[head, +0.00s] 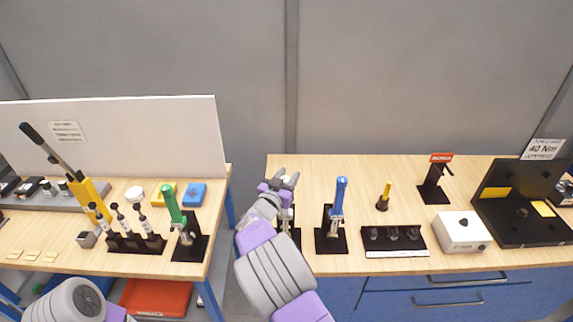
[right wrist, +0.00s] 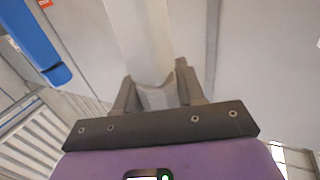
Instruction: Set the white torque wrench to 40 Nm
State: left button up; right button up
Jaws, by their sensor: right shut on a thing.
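The white torque wrench shows in the right wrist view as a pale shaft (right wrist: 140,40) between my right gripper's fingers (right wrist: 158,95). My right gripper (head: 283,180) is shut on it above the left end of the right bench. In the head view my arm and gripper hide most of the wrench and its dark stand, so its scale cannot be read. A blue-handled wrench (head: 340,197) stands upright in a black stand to the right. A green-handled wrench (head: 172,205) stands on the left bench. My left gripper is out of view.
A card (head: 541,149) reading 40 Nm stands at the back right, behind an open black case (head: 490,208). A white box (head: 461,232), a black socket tray (head: 395,238) and a yellow-handled tool (head: 384,196) stand on the right bench (head: 310,168). A gap separates the benches.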

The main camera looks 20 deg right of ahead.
jog(key=shift+s+d+r+m+g+h+p, duration=0.1)
jog(key=shift+m+g+h+p, duration=1.05)
jog(key=shift+p, duration=0.2)
jog(key=o, duration=1)
jog(key=shift+c, duration=0.2)
jog(key=v, duration=0.7)
jog(key=shift+s+a+b, duration=0.15)
jog(key=shift+a+b, duration=0.05)
jog(key=shift+b, duration=0.25)
